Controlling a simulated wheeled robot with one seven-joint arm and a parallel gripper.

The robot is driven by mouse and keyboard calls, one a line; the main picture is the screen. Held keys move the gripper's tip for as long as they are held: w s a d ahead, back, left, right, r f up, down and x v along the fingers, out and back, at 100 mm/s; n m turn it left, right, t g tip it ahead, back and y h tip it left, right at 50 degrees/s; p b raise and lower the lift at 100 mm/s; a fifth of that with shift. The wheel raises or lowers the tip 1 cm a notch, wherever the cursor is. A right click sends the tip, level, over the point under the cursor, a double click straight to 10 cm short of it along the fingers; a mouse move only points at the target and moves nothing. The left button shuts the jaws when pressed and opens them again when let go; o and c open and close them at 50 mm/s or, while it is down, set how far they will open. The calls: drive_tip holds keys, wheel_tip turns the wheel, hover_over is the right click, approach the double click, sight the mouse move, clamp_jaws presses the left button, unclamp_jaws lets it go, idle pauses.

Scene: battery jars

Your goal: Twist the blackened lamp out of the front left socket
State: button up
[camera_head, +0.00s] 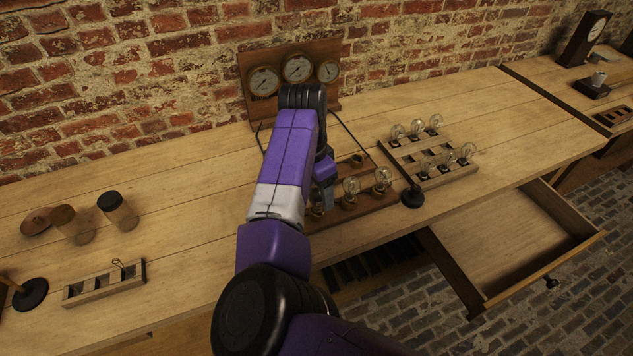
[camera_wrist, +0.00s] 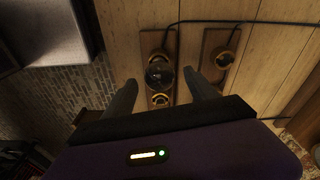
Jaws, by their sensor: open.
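A dark, blackened round lamp (camera_wrist: 159,75) sits on a wooden strip in the wrist view, between my fingertips in the picture. My gripper (camera_wrist: 160,77) is open, with a visible gap on both sides of the lamp. I cannot tell how far down the fingers reach around it. A brass-ringed socket (camera_wrist: 160,99) shows just below the lamp on the same strip. In the head view, my arm hides most of the gripper and the left part of the lamp board (camera_head: 394,190). Two clear lamps, one (camera_head: 351,186) and another (camera_head: 382,177), stand on the board's front row.
Another brass-ringed socket (camera_wrist: 223,60) sits on the right strip. A wooden rack (camera_head: 397,158) with several clear bulbs stands right of the board, near a black round base (camera_head: 412,197). A gauge panel (camera_head: 331,47) stands behind. An open drawer (camera_head: 515,248) juts out at front right.

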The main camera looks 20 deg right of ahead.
clamp_jaws()
idle(0.3)
drive_tip(key=shift+d+r+n+p, duration=0.1)
drive_tip(key=shift+n+p, duration=0.4)
drive_tip(key=shift+p, duration=0.1)
drive_tip(key=shift+n+p, duration=0.5)
drive_tip(key=shift+p, duration=0.1)
drive_tip(key=shift+n+p, duration=0.55)
drive_tip(key=shift+n, duration=0.05)
drive_tip(key=shift+n+t+p, duration=0.3)
drive_tip(key=shift+n+p, duration=0.2)
drive_tip(key=shift+p, duration=0.05)
drive_tip(key=shift+n+p, duration=0.95)
drive_tip(key=shift+n, duration=0.15)
